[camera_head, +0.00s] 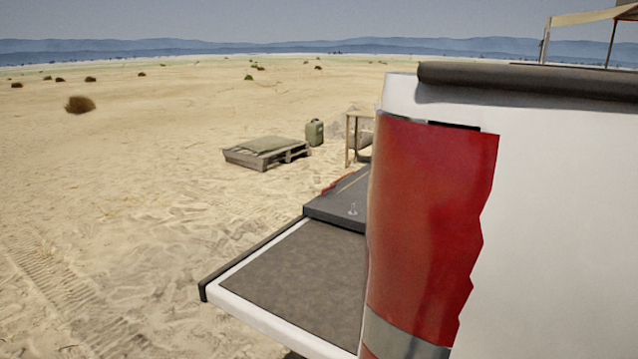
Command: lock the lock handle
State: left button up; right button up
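I cannot make out a lock handle for certain. A small, light, shiny piece (353,209) shows on a dark flat surface (330,207) beside the white body; it is too small to tell what it is. The white body (560,220) fills the right side, with a large red and grey patch (430,220) along its left edge. It hides whatever is behind it. Neither of my grippers is in view.
A flat ledge (290,285) with a grey-brown top and white edge juts out left of the white body. A dark roll (530,80) lies along the body's top. A pallet (265,152), green canister (314,132) and wooden stand (358,135) are beyond. Open sand lies left.

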aim_at(334, 185)
jog(key=i+j, duration=0.1)
jog(key=z, duration=0.35)
jog(key=i+j+z, duration=0.1)
jog(key=j+z, duration=0.5)
jog(key=z, duration=0.2)
jog(key=i+j+z, duration=0.1)
jog(key=j+z, duration=0.45)
jog(key=j, duration=0.4)
jog(key=k+j+z, duration=0.15)
jog(key=j, duration=0.35)
jog(key=j+z, duration=0.1)
jog(key=j, duration=0.35)
jog(key=k+j+z, duration=0.1)
jog(key=j, duration=0.4)
jog(key=k+j, duration=0.1)
jog(key=j, duration=0.65)
jog(key=k, duration=0.05)
